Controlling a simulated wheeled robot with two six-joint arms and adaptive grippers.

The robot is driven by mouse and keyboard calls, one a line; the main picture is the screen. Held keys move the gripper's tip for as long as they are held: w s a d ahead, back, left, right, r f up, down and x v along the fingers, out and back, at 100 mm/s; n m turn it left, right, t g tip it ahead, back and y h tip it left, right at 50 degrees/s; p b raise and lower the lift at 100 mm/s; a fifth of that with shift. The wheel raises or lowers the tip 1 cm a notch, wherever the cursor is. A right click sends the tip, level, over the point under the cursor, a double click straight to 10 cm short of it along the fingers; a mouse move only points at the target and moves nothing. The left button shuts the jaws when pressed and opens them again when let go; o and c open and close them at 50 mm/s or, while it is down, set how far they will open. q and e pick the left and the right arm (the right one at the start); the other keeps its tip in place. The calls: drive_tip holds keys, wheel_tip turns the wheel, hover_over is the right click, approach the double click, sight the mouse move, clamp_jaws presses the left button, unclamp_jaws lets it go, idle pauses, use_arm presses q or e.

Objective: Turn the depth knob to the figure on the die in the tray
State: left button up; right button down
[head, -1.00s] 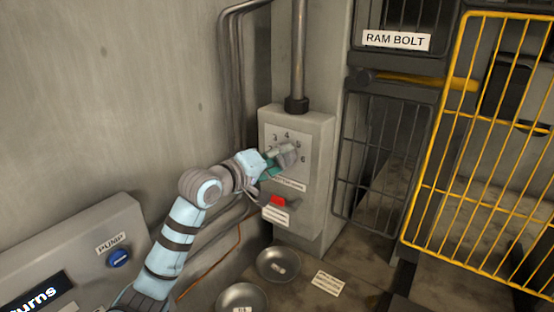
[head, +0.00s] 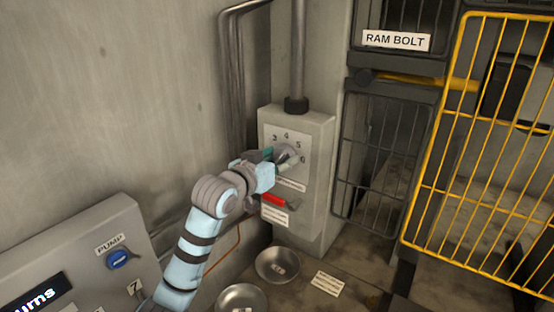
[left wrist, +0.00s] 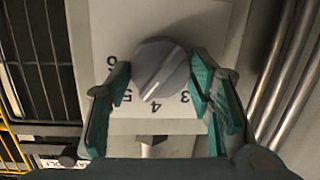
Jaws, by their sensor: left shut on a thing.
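The depth knob (left wrist: 160,68) is a round grey knob on a light dial plate, with 3, 4, 5 and 6 showing around it in the left wrist view. A pale line on it points between 4 and 5 there; I cannot tell the exact setting. My left gripper (left wrist: 160,80) has its green fingers on both sides of the knob, shut on it. In the head view my left gripper (head: 275,160) partly covers the knob (head: 289,154). A small pale die (head: 278,268) lies in a round metal tray (head: 262,276) below; its figure is too small to read.
A red lever (head: 273,200) sits under the dial on the grey box (head: 313,200). A second metal dish (head: 236,293) and a printed card (head: 327,283) lie nearby. A panel with a blue pump knob (head: 119,259) stands left, a yellow mesh gate (head: 430,190) right.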

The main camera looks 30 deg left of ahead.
use_arm(q)
drive_tip(key=m+t+y, duration=0.1)
drive_tip(key=m, duration=0.4)
drive_tip(key=shift+d+r+m, duration=0.1)
drive_tip(key=shift+m, duration=0.3)
drive_tip(key=m, duration=0.5)
drive_tip(key=shift+d+t, duration=0.1)
drive_tip(key=shift+t, duration=0.3)
drive_tip(key=shift+f+m, duration=0.2)
drive_tip(key=shift+m, duration=0.1)
drive_tip(key=o, duration=1.2)
drive_tip(key=shift+c, duration=0.2)
drive_tip(key=shift+w+a+f, duration=0.1)
drive_tip(key=shift+a+f, duration=0.05)
drive_tip(key=shift+a, duration=0.05)
